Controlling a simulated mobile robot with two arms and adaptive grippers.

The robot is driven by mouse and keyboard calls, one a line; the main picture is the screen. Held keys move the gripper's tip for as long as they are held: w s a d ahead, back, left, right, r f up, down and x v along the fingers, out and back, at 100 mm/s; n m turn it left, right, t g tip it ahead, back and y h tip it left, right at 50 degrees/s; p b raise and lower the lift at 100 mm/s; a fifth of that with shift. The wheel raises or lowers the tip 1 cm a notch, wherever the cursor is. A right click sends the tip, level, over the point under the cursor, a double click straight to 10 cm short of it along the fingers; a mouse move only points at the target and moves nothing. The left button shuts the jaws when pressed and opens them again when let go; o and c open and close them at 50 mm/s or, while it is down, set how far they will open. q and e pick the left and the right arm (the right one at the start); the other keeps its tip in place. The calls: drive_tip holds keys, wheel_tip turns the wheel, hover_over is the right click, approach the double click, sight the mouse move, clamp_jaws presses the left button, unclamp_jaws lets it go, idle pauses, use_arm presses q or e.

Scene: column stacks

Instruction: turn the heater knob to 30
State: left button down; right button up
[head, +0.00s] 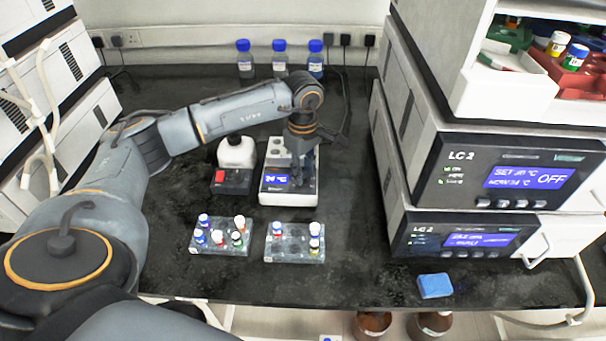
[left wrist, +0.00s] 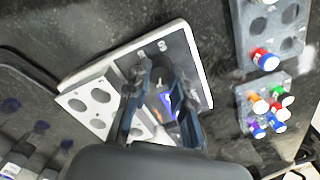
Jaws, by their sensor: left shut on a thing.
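The heater (head: 285,199) is a white block with a dark front panel, in the middle of the bench. Its blue display (head: 276,180) shows a number that looks like 24 °C. My left gripper (head: 303,176) points down onto the right part of the panel and hides the knob in the head view. In the left wrist view the heater (left wrist: 205,75) lies tilted below my left gripper (left wrist: 160,100). Its two fingers are closed on the dark knob, mostly hidden between them. My right gripper is not in view.
Two clear vial racks (head: 222,248) (head: 293,256) stand in front of the heater. Stacked LC units (head: 500,190) stand right. A blue block (head: 434,286) lies near the front edge.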

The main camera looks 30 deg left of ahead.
sight(304, 175)
use_arm(q)
drive_tip(key=shift+m, duration=0.4)
drive_tip(key=c, duration=1.1)
unclamp_jaws()
drive_tip(key=shift+c, duration=0.2)
wheel_tip(304, 175, up, 12)
